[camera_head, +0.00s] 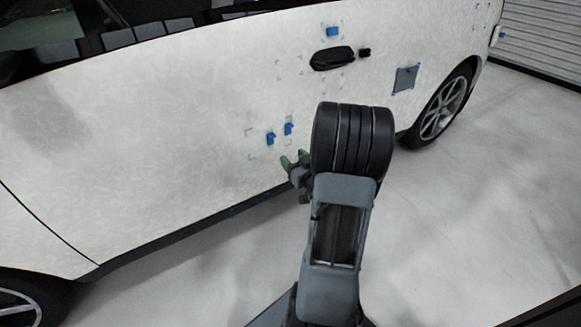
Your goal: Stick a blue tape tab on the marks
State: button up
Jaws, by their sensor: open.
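My gripper (293,160), with green fingertips, is open and low in front of the white car door (180,130). Two blue tape tabs sit on the door just above it, one at the left (270,139) and one at the right (288,128). Grey corner marks (250,131) surround the area of these tabs. Another blue tab (333,31) is above the black door handle (332,58), with more corner marks around it. No tab shows between my fingers. My arm hides part of the lower door.
A grey square patch (405,79) with blue corner pieces is on the panel right of the handle. A rear wheel (441,107) stands at the right. The pale floor (470,200) right of my arm is clear.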

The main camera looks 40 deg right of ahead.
aim_at(273, 137)
jog(key=w+b, duration=0.1)
jog(key=w, duration=0.3)
jog(key=w+d+b, duration=0.1)
jog(key=w, duration=0.4)
jog(key=w+b, duration=0.1)
jog(key=w, duration=0.3)
jog(key=shift+w+d+f, duration=0.2)
jog(key=shift+d, duration=0.2)
grip_shut()
dwell(0.3)
jog(key=shift+s, duration=0.75)
jog(key=s+a, duration=0.1)
jog(key=s, duration=0.5)
jog(key=shift+s, duration=0.3)
dwell(0.8)
dwell(0.3)
